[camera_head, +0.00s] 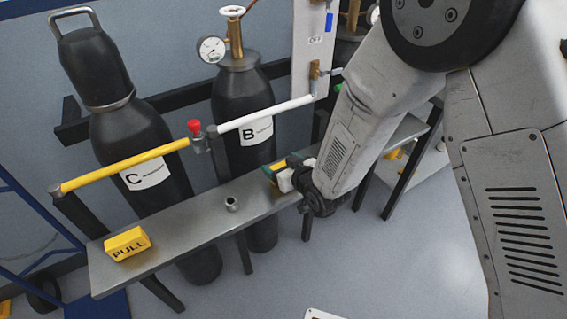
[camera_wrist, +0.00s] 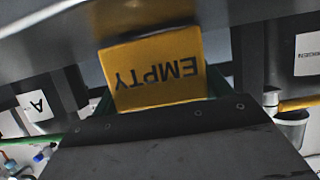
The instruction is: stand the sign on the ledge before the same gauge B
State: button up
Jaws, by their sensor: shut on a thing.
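A yellow sign marked EMPTY (camera_wrist: 155,72) fills the middle of the wrist view, its lettering upside down. It also shows in the head view (camera_head: 274,171), mostly hidden by my gripper (camera_head: 287,176), which is shut on it. The grey metal ledge (camera_head: 185,232) runs below the cylinders. The sign is at the ledge, in front of and slightly right of cylinder B (camera_head: 240,100); I cannot tell whether it touches the ledge. A round white gauge (camera_head: 212,49) sits at the top left of cylinder B.
A yellow sign marked FULL (camera_head: 127,243) stands at the ledge's left end, before cylinder C (camera_head: 140,150). A yellow and white rail (camera_head: 125,167) crosses before the cylinders. The ledge's left-middle is mostly clear.

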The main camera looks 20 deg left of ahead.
jog(key=shift+s+a, duration=0.1)
jog(key=shift+f, duration=0.15)
jog(key=o, duration=1)
jog(key=shift+s+r, duration=0.1)
jog(key=shift+r, duration=0.1)
jog(key=v, duration=1.2)
jog(key=shift+f, duration=0.15)
